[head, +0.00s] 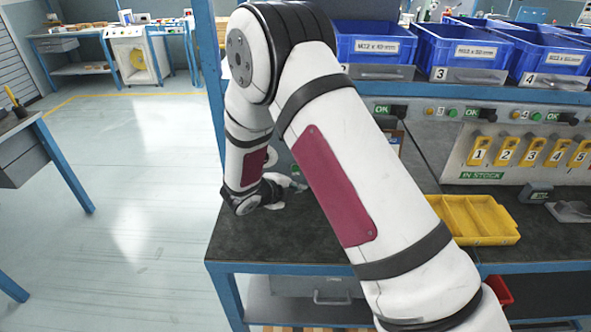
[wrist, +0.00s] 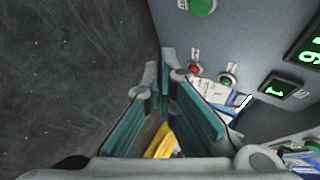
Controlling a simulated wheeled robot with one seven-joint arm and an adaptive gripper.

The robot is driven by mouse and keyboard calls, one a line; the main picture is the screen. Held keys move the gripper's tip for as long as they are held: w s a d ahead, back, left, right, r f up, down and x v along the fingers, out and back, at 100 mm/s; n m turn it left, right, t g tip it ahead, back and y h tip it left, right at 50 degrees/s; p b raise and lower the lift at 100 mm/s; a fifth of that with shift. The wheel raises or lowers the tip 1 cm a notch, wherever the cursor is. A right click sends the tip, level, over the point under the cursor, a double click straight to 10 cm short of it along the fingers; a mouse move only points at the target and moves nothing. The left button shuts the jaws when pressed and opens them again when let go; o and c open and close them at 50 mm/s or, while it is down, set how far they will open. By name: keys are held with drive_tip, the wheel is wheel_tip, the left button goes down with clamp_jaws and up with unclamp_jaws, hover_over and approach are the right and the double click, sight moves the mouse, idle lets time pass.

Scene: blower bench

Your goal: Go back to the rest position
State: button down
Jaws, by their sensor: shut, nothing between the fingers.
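My gripper (wrist: 163,80) shows in the wrist view with its two teal-padded fingers meeting near the tips. It is shut and holds nothing. In the head view my arm reaches over the left part of the dark bench top (head: 290,235), and its raised elbow and upper link cover much of the picture. The gripper is mostly hidden behind the arm there. In the wrist view the dark bench surface (wrist: 70,70) fills the left side, and a grey panel (wrist: 245,45) with buttons and green displays fills the right. Something yellow (wrist: 161,141) shows between the fingers, too little to identify.
A yellow divided tray (head: 475,218) sits on the bench right of my arm. Blue bins (head: 374,43) stand on the shelf above numbered yellow pieces (head: 480,151). A blue-legged table (head: 60,150) stands far left. The floor (head: 140,190) between is clear.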

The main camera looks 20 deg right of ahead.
idle(0.5)
drive_tip(key=shift+d+r, duration=0.15)
drive_tip(key=shift+r, duration=0.2)
drive_tip(key=s+d+r+m+g+y+p, duration=0.15)
drive_tip(key=s+d+r+m, duration=0.25)
drive_tip(key=s+r+m, duration=0.55)
drive_tip(key=s+d+r+m+g+h, duration=0.1)
drive_tip(key=s+d+r+m+g, duration=0.25)
drive_tip(key=s+r+m, duration=0.6)
drive_tip(key=s+a+r+m+y, duration=0.2)
drive_tip(key=s+r+m+y, duration=0.1)
drive_tip(key=s+m, duration=0.3)
drive_tip(key=s+a+r+m+t+y+p, duration=0.1)
drive_tip(key=s+a+r+m+y, duration=0.1)
drive_tip(key=s+m, duration=0.5)
drive_tip(key=s+a+r+m+t+y, duration=0.1)
drive_tip(key=s+a+r+m+y, duration=0.2)
drive_tip(key=m, duration=0.9)
drive_tip(key=s+r, duration=0.2)
drive_tip(key=s, duration=0.2)
drive_tip(key=shift+m+y, duration=0.35)
drive_tip(key=shift+m, duration=0.05)
